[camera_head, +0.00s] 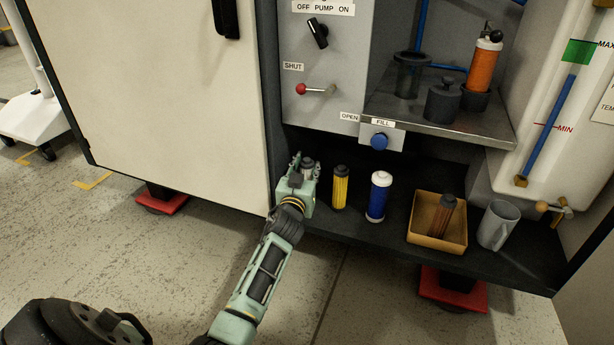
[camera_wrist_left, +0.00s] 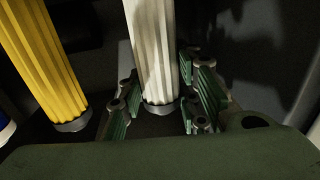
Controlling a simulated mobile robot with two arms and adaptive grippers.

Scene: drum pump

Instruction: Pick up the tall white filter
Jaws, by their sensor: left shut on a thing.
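The tall white filter (camera_wrist_left: 152,45) is pleated and pale, with a grey end cap at its bottom, and fills the middle of the left wrist view. My left gripper (camera_wrist_left: 160,103) has its green-padded fingers on both sides of it, low near the end cap, and is shut on it. The filter is about upright. I cannot tell whether its base touches the shelf. In the head view my left gripper (camera_head: 304,172) is at the left end of the lower shelf and hides most of the filter; only its grey top (camera_head: 307,162) shows. My right gripper is not in view.
A yellow filter (camera_head: 340,187) stands close to the right of my gripper, then a blue one with white ends (camera_head: 378,196). A tan box (camera_head: 437,242) holds a brown filter (camera_head: 442,215); a grey mug (camera_head: 498,225) stands beside it. The cabinet door (camera_head: 160,100) is to the left.

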